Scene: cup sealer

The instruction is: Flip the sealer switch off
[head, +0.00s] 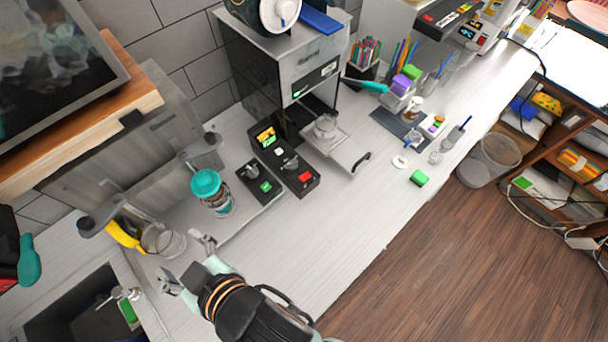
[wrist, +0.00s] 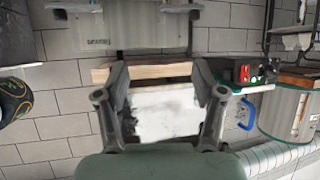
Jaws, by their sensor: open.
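The cup sealer (head: 283,62) is a tall black and silver machine at the back of the counter, with a teal-handled lever (head: 366,85) on its right side. Its front panel (head: 315,80) has a dark strip and a small green spot; I cannot tell the switch's position. A clear cup (head: 325,127) sits in the sealer's pulled-out tray (head: 345,148). My gripper (head: 188,263) is open and empty, over the counter's front left, well away from the sealer. The wrist view shows the open fingers (wrist: 160,95) facing a tiled wall, and I cannot make out the sealer there.
Black control boxes with green and red buttons (head: 285,170) stand left of the tray. A teal-lidded jar (head: 212,192) and a clear pitcher (head: 163,240) stand near my gripper. The sink (head: 75,310) is at lower left. The front middle counter is clear.

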